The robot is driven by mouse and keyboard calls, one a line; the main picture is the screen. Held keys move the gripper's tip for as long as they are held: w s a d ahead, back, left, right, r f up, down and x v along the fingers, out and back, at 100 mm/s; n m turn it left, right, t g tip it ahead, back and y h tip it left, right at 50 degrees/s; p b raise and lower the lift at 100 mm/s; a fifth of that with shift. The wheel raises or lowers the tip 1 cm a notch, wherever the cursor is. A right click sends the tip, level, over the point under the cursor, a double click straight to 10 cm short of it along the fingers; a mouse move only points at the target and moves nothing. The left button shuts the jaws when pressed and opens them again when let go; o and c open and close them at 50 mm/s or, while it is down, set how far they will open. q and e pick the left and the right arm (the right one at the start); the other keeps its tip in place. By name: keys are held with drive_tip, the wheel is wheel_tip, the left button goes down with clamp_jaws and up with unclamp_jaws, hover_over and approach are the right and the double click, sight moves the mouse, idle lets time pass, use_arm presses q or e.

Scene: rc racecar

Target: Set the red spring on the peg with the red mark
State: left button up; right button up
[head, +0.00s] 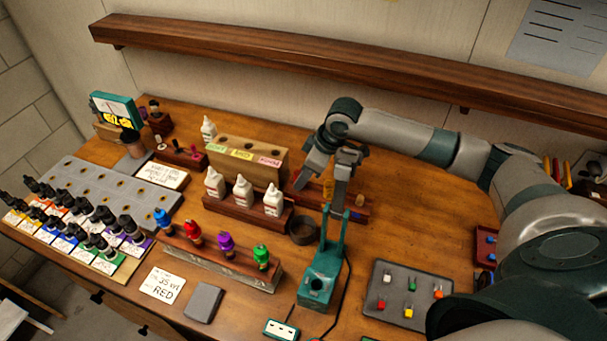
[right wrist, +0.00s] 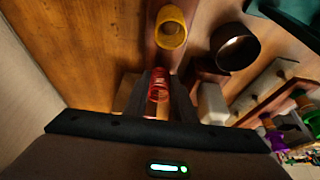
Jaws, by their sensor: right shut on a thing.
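My right gripper (head: 333,203) is over the dark red-brown wooden rack (head: 352,213) behind the teal stand. In the right wrist view its fingers (right wrist: 158,100) are shut on the red spring (right wrist: 158,86), which shows between them. In the head view the fingers hide the red spring. A pale peg top (head: 360,200) shows at the rack's right end. I cannot make out a red mark on any peg. My left gripper is not in view.
The teal stand (head: 322,270) and a dark ring (head: 302,230) are in front of the rack. White bottles (head: 243,193) and a wooden block (head: 245,160) stand to its left. A grey tray (head: 407,295) lies front right.

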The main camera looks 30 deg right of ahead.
drive_tip(key=shift+f, duration=0.45)
drive_tip(key=o, duration=1.1)
drive_tip(key=shift+r, duration=0.15)
drive_tip(key=shift+s+d+r+b, duration=0.2)
drive_tip(key=shift+d+r+b, duration=0.05)
drive_tip(key=shift+r+b, duration=0.35)
drive_tip(key=b+v, duration=0.1)
drive_tip(key=v, duration=0.5)
drive_tip(key=shift+b, duration=0.35)
